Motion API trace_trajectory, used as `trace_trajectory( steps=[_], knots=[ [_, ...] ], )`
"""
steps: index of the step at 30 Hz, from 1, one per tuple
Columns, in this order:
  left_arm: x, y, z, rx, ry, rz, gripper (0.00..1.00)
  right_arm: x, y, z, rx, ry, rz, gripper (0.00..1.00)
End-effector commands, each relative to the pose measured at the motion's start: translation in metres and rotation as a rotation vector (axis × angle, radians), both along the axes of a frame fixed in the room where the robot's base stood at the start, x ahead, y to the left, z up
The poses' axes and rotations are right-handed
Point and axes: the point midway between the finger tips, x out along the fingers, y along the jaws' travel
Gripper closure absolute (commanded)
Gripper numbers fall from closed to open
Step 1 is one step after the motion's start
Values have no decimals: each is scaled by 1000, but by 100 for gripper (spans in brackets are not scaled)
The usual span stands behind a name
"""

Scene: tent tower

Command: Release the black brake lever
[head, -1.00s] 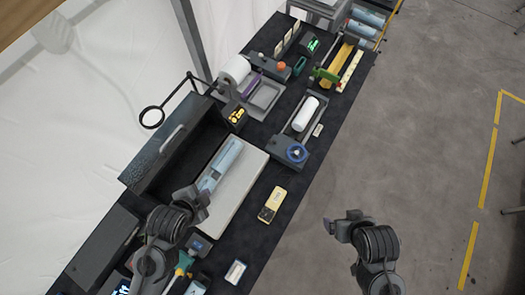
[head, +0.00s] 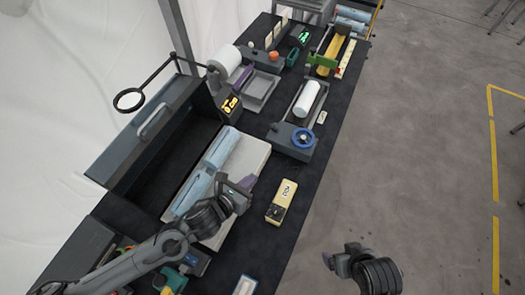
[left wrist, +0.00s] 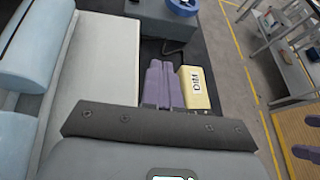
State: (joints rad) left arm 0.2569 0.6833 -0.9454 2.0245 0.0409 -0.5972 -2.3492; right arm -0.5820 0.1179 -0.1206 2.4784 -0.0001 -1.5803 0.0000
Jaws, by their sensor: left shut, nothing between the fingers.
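I cannot clearly pick out a black brake lever in either view. A dark grey unit with a blue handwheel (head: 303,138) and a white roll (head: 307,98) stands at mid table; the wheel is partly cut off at the top of the left wrist view (left wrist: 183,6). My left gripper (head: 248,182) is over the right edge of the pale board, short of this unit. Its purple fingers (left wrist: 163,84) are shut together with nothing between them. My right gripper (head: 329,260) hangs over the floor, right of the table; its finger gap is not clear.
A yellow box marked DIM (head: 281,202) lies right of my left gripper. A light blue roll (head: 203,174) lies on the pale board (head: 247,157). A ring on an arm (head: 130,100) juts out left. A yellow trough (head: 334,55) is farther back.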

Motion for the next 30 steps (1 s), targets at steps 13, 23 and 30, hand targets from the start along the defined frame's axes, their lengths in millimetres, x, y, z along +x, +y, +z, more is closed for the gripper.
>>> trace_trajectory(
  steps=[13,23,30],
  knots=[
    [57,29,6,100,-164,-3,100,1,0,-52,1,-4,-1,8],
    [59,29,10,98,-171,-3,100,1,-1,-51,-4,-6,2,8],
    [64,26,8,97,-171,-2,100,1,-1,-51,-5,-6,3,8]
  ],
)
